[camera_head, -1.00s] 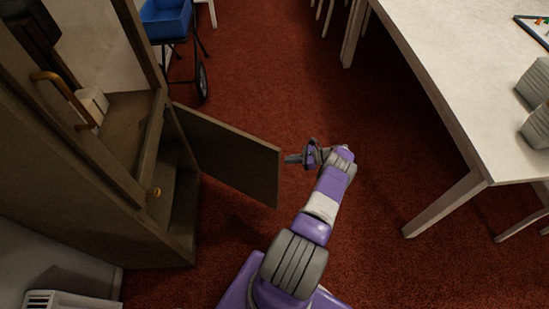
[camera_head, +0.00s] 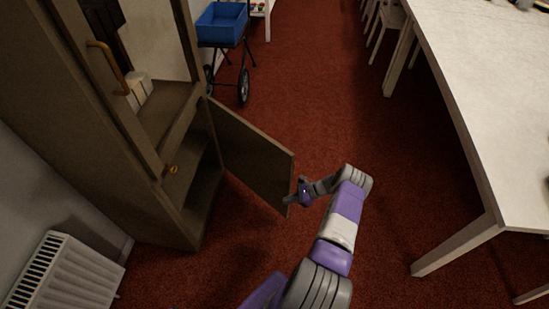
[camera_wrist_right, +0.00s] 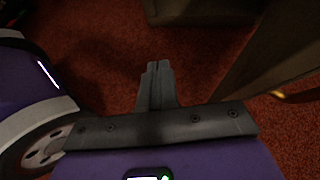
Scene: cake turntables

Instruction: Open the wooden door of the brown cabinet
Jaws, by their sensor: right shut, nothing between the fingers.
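The brown cabinet (camera_head: 150,200) stands at the left in the head view. Its low wooden door (camera_head: 250,155) is swung well out over the carpet, and the lower compartment behind it shows open. My right gripper (camera_head: 291,199) is at the door's free edge, by its lower outer corner; I cannot tell whether it touches. In the right wrist view the gripper (camera_wrist_right: 155,72) is shut and empty. The door (camera_wrist_right: 265,55) is to its right there, with a blurred brass-coloured bit (camera_wrist_right: 278,95) at the picture's edge. My left gripper is out of view.
A curved handle (camera_head: 108,66) and a round knob (camera_head: 172,170) are on the cabinet front. A white radiator (camera_head: 65,270) stands at the lower left. A blue cart (camera_head: 222,24) is behind the cabinet. A long white table (camera_head: 490,110) is at the right. Red carpet lies free between.

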